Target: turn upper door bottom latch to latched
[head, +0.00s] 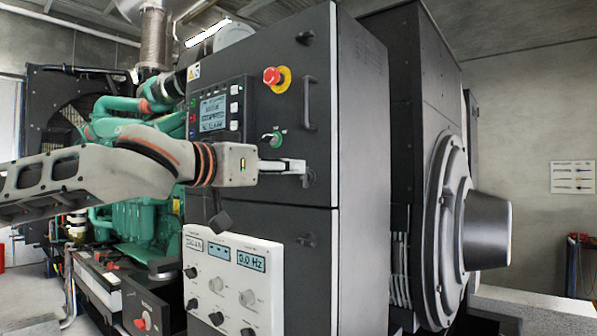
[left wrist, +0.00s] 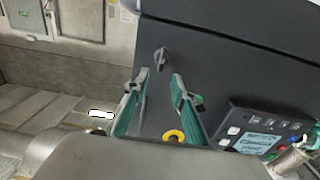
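The upper door (head: 345,110) of the dark cabinet is shut. Its bottom latch (left wrist: 161,58) is a small dark grey turn handle near the door's lower edge. In the left wrist view it lies just beyond the gap between my fingertips and looks roughly upright, slightly tilted. In the head view the latch (head: 309,176) is mostly hidden behind my fingers. My left gripper (head: 301,167) reaches in from the left; its fingers (left wrist: 160,80) are apart with nothing between them. I cannot tell whether they touch the latch. My right gripper is not in view.
Above are a green-ringed key switch (head: 272,138), a door handle (head: 309,103), a red emergency stop (head: 272,76) and the top latch (head: 306,38). A display panel (head: 218,108) is at left. The lower door latch (head: 306,240) and white knob panel (head: 232,290) are below.

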